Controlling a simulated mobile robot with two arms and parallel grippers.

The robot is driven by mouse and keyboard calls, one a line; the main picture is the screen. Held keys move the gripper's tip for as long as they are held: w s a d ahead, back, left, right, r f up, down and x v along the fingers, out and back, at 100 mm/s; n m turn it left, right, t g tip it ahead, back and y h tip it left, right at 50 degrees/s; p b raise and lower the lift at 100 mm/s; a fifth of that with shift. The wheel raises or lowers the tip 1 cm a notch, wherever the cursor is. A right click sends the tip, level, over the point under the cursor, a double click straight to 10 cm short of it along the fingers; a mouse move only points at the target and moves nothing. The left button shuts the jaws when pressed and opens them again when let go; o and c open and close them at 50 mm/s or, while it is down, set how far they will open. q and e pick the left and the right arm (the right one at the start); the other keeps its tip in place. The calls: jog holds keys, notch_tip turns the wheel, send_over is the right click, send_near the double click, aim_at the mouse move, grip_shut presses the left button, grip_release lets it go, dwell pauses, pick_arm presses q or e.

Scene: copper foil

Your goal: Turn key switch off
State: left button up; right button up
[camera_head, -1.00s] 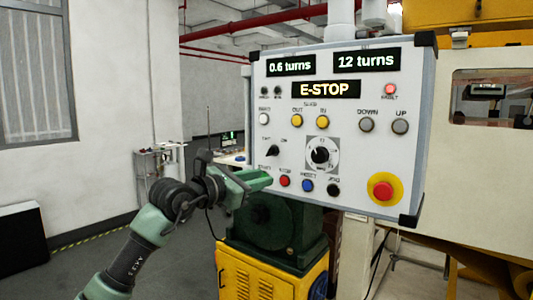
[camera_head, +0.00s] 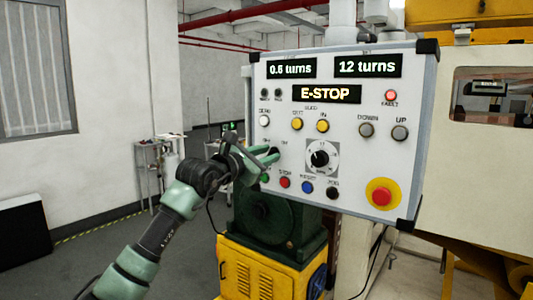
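The key switch (camera_head: 275,151) is a small black knob at the left of the white control panel (camera_head: 350,118), partly covered by my gripper. My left gripper (camera_head: 275,155) comes in from the left, and its green fingers reach the switch. A gap shows between the fingers, with the knob at their tips. I cannot tell whether they touch it. The switch's exact angle is hidden. My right gripper is not in view.
Close by on the panel are a black dial (camera_head: 320,158), a green button (camera_head: 264,178), a red button (camera_head: 285,182) and a blue button (camera_head: 307,187). The red emergency stop (camera_head: 381,195) is lower right. Displays read "E-STOP" and "12 turns". A yellow-based machine (camera_head: 272,265) stands below.

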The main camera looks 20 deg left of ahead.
pick_arm(q)
grip_shut()
jog(key=shift+a+n+b, duration=0.1)
jog(key=shift+n+b, duration=3.05)
jog(key=shift+n, duration=2.85)
